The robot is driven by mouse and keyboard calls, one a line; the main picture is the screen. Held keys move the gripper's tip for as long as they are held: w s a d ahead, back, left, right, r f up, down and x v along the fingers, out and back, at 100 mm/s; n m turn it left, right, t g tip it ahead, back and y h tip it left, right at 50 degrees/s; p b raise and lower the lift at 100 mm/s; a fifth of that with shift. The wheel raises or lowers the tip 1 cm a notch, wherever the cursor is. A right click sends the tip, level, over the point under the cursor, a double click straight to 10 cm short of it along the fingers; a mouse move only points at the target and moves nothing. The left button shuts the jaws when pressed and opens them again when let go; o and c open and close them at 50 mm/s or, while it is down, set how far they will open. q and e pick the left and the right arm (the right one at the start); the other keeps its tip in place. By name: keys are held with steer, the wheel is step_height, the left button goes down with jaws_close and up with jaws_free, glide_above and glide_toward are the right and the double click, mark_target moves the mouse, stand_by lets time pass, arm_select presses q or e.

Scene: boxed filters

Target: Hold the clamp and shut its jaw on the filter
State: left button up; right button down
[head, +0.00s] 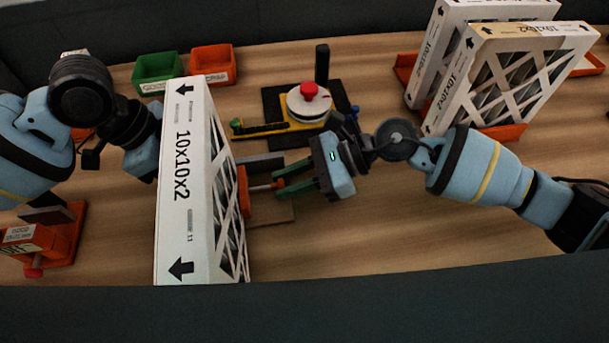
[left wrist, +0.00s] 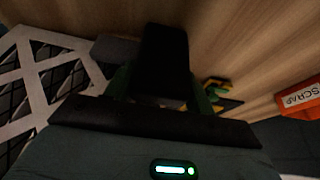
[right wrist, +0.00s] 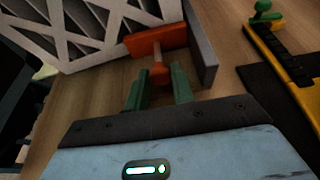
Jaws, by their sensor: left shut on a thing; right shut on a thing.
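The white filter (head: 182,190), marked 10x10x2, stands on edge left of centre; its lattice side shows in the right wrist view (right wrist: 90,28). The clamp has an orange jaw plate (right wrist: 157,42), a grey bar (right wrist: 201,45) and a reddish handle (head: 264,187). The orange plate is close against the filter's lattice side; I cannot tell if it touches. My right gripper (head: 280,181) is shut on the handle. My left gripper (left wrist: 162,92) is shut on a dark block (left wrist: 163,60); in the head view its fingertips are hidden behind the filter.
A second orange fixture (head: 45,240) stands at the lower left. Green (head: 157,70) and orange (head: 214,65) bins sit at the back. A station with a red knob (head: 309,91) stands behind my right gripper. More filters (head: 515,75) stand at the right. The front right table is clear.

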steer(key=shift+a, duration=0.25)
steer(key=c, duration=1.2)
jaws_free()
steer(key=v, duration=1.2)
arm_select(q)
steer(key=o, duration=1.4)
